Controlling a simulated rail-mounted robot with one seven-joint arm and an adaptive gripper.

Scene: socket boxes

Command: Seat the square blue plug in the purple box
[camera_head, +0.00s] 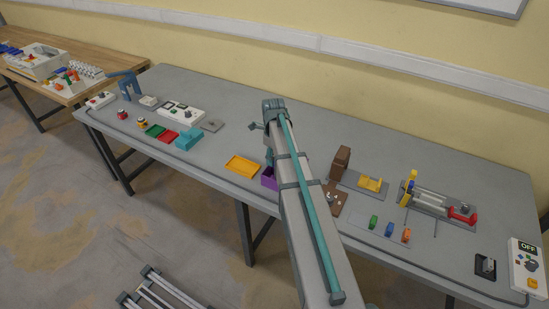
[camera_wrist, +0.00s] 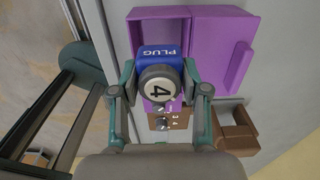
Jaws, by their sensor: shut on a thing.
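The blue plug (camera_wrist: 168,51), lettered PLUG, has a round pale knob (camera_wrist: 159,88) marked 4. My gripper (camera_wrist: 160,80) is shut on the plug, with a finger on each side of the knob. The plug is over the open part of the purple box (camera_wrist: 142,35) in the wrist view. I cannot tell whether it is above the opening or partly in it. A purple panel (camera_wrist: 215,40) with a raised bar stands open on the right. In the head view my arm hides most of the purple box (camera_head: 268,180), and the plug is not seen.
A brown box (camera_wrist: 235,130) is close by on the right in the wrist view. In the head view a yellow tray (camera_head: 242,166) lies left of the purple box. A brown block (camera_head: 341,162) stands right of my arm.

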